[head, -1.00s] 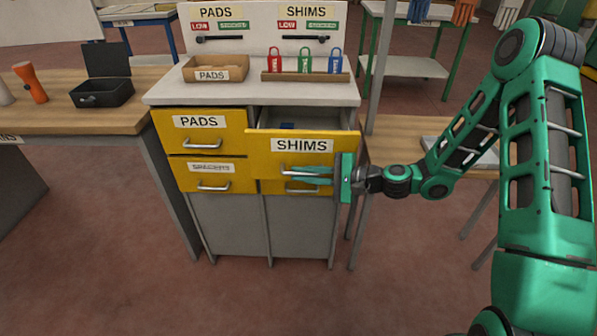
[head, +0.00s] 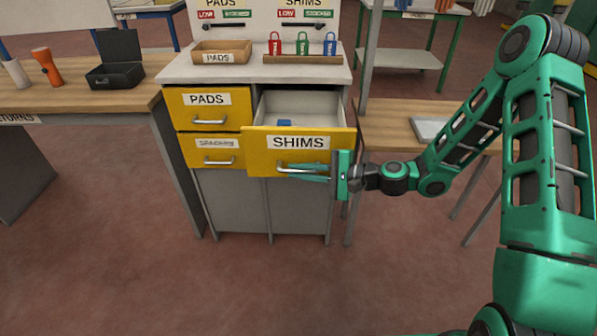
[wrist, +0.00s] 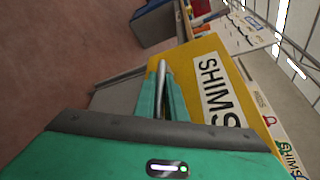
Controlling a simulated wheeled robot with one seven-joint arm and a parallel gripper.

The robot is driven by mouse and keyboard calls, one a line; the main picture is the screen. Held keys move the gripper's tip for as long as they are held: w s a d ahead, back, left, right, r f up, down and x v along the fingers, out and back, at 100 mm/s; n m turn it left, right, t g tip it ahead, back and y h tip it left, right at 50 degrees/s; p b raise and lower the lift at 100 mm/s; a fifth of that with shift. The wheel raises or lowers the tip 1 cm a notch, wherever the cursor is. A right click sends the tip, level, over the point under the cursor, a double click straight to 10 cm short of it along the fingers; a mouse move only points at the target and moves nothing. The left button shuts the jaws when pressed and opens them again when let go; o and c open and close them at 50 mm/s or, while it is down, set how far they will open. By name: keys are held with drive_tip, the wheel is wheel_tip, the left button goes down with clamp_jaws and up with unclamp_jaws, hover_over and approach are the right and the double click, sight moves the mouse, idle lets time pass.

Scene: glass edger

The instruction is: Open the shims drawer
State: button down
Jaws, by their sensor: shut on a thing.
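The shims drawer (head: 258,146) has a yellow front with a white SHIMS label and stands pulled well out of the cabinet. My gripper (head: 296,171) reaches in from the right and is shut on the metal bar handle (head: 318,167) of this drawer. In the wrist view the two green fingers (wrist: 161,95) lie on either side of the handle (wrist: 161,72), below the SHIMS label. The fingers hide part of the handle.
The yellow PADS drawer (head: 207,117) and the drawer under it (head: 214,160) are shut on the left. The cabinet top (head: 250,74) bears a PADS tray (head: 221,52) and several coloured tags on a rack. Wooden benches flank the cabinet. The floor (head: 290,285) in front is clear.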

drive_tip(key=shift+w+d+f, duration=0.1)
drive_tip(key=shift+w+d, duration=0.1)
drive_tip(key=shift+d, duration=0.05)
drive_tip(key=c, duration=1.8)
unclamp_jaws()
drive_tip(key=shift+s+a, duration=0.1)
drive_tip(key=v, duration=1)
drive_tip(key=shift+s+d, duration=0.1)
drive_tip(key=shift+d, duration=0.3)
